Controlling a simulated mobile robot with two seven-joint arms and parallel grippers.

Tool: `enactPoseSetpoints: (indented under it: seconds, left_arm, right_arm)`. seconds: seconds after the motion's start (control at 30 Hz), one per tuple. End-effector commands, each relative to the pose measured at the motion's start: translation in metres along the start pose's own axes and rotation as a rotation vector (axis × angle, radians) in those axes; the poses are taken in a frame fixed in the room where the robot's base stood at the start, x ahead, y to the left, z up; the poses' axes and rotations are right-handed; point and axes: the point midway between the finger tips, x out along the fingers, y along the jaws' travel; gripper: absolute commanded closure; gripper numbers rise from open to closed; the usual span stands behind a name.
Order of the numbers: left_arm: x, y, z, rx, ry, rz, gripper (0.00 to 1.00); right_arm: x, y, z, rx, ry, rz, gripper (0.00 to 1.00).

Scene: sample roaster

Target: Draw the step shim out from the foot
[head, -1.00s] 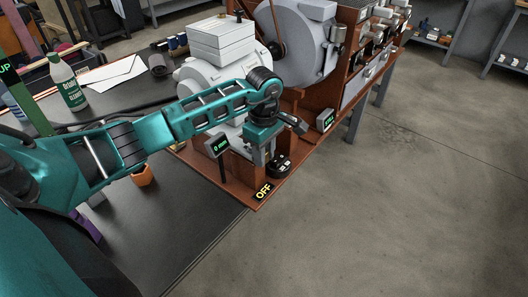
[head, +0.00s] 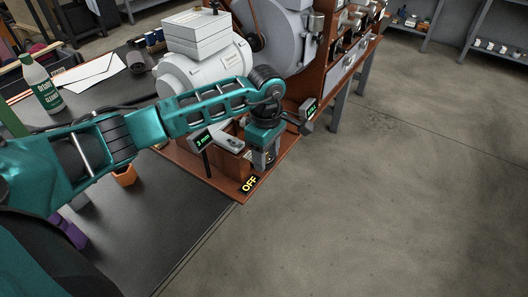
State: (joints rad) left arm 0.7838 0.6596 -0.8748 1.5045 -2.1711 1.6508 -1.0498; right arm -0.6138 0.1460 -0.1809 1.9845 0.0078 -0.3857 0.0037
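My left gripper (head: 263,161) points down at the front corner of the roaster's wooden base (head: 222,183). Its fingertips are low at the corner and largely merge with dark parts there, so I cannot tell whether they are open or shut. The round black foot piece seen there earlier is mostly hidden behind the gripper. A flat grey piece (head: 230,143) lies on the base left of the gripper; I cannot tell whether it is the step shim. My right gripper is not in view.
A small display (head: 203,141) with green digits, seemingly 3 mm, stands left of the gripper. A yellow-lettered OFF sign (head: 250,184) is at the base's front edge. A second display (head: 311,109) is on the right. The floor to the right is clear.

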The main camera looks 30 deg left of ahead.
Motion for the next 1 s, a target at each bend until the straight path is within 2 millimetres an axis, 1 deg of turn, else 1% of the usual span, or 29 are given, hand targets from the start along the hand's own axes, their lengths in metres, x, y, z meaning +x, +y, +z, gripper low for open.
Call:
enactPoseSetpoints:
  seconds: [0.27, 0.37, 0.47, 0.8, 0.9, 1.0]
  left_arm:
    - [0.000, 0.000, -0.002, -0.003, 0.004, 0.000, 0.45]
    - [-0.006, 0.001, -0.003, -0.003, 0.004, 0.002, 0.45]
    - [-0.019, 0.001, -0.003, -0.003, 0.004, 0.003, 0.45]
    - [-0.092, 0.001, -0.002, -0.002, 0.004, 0.005, 0.45]
    - [-0.109, 0.001, -0.002, -0.003, 0.004, 0.004, 0.45]
    - [-0.120, 0.001, -0.001, -0.002, 0.003, 0.002, 0.45]
  right_arm:
    - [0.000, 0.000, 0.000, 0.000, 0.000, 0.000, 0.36]
    - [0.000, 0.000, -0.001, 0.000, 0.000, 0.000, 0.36]
    - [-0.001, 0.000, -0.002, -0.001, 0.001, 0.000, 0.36]
    - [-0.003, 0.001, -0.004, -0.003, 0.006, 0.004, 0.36]
    - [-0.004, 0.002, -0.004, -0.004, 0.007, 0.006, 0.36]
    - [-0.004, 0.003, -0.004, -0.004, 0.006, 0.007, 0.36]
